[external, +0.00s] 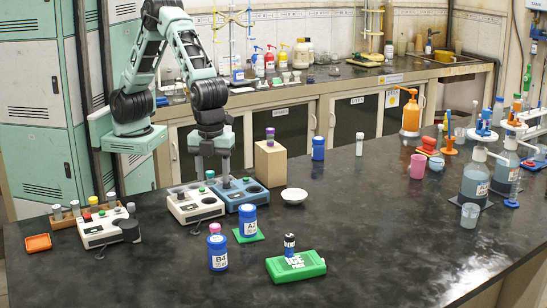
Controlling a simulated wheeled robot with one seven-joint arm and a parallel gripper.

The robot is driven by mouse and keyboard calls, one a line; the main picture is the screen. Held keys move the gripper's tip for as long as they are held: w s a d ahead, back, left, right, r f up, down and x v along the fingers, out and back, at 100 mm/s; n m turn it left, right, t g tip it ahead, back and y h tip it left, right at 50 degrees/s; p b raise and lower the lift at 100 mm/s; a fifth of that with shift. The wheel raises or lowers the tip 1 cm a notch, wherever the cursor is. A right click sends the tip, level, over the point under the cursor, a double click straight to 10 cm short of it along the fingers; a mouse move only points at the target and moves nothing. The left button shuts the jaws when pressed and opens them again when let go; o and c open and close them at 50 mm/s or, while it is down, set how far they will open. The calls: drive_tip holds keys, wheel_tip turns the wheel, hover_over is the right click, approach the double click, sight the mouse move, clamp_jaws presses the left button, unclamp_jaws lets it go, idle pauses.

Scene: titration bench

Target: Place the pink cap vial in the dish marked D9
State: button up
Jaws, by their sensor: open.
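A small pink-capped vial (214,229) shows at the top of the blue jar marked B4 (218,252); I cannot tell whether it stands on the jar or just behind it. A white round dish (293,197) sits on the dark bench right of the blue device; I can read no D9 mark on it. An orange square dish (38,243) lies at the far left, also with no readable mark. My gripper (211,172) points down, open, over the white and blue devices, behind and above the pink-capped vial. Its fingertips are small and partly unclear.
A white device (195,208) and a blue device (240,193) stand below my gripper. A purple-capped vial (270,136) stands on a tan block (270,165). Blue jar A2 (248,221) stands on a green mat. A green box (296,267) carries a dark vial.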

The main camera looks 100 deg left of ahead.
sight(215, 225)
drive_tip(key=f, duration=0.3)
drive_tip(key=f+p, duration=0.1)
drive_tip(key=f, duration=0.3)
drive_tip(key=d+f+p, duration=0.1)
drive_tip(key=f, duration=0.3)
drive_tip(key=shift+s+f, duration=0.1)
drive_tip(key=shift+s, duration=0.1)
drive_tip(key=shift+w+a+f+p, duration=0.15)
drive_tip(key=shift+f+p, duration=0.5)
drive_tip(key=shift+f, duration=0.95)
drive_tip(key=shift+w+d+f+p, duration=0.1)
drive_tip(key=shift+f+p, duration=0.55)
drive_tip(key=shift+f, duration=0.9)
drive_tip(key=c, duration=1.1)
